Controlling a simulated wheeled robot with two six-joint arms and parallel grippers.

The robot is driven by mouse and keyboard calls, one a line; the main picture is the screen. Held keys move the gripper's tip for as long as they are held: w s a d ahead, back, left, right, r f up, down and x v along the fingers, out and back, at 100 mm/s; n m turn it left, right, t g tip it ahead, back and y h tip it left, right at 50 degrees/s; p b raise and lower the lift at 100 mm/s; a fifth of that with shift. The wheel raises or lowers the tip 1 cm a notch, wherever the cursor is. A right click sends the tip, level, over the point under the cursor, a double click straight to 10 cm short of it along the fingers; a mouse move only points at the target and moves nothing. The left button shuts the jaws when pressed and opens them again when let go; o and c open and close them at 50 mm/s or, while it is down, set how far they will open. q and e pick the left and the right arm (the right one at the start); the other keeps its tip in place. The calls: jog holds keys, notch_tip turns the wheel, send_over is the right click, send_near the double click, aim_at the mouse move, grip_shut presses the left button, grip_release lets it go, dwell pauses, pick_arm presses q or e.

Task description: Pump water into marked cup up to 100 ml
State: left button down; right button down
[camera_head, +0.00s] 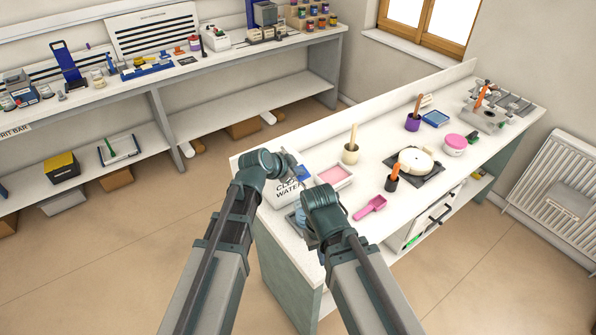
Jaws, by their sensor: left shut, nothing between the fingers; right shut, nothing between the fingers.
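A white container lettered "CLEAN WATER" (286,193) stands at the near left end of the white workbench, partly hidden by my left arm. A small blue part (303,172) shows at its top right, beside my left gripper (291,163). My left gripper is shut and empty over the container's top; whether it touches is unclear. My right gripper (307,222) is low over the bench's near edge, shut and empty, its fingers mostly hidden by its own wrist. A bluish thing shows beside it, too covered to name. I cannot make out a marked cup.
Shelves line the back wall. A radiator (558,185) is at right.

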pick_arm(q)
jog(key=shift+r, duration=0.15)
jog(key=shift+r+p, duration=0.7)
jog(key=shift+p, duration=0.15)
jog(key=shift+r+p, duration=0.65)
jog(key=r+p, duration=0.3)
jog(key=shift+s+d+r, duration=0.1)
jog(key=shift+s+d, duration=0.1)
jog(key=shift+s, duration=0.1)
jog(key=p+v, duration=0.6)
jog(key=v, duration=0.3)
jog(key=shift+a, duration=0.5)
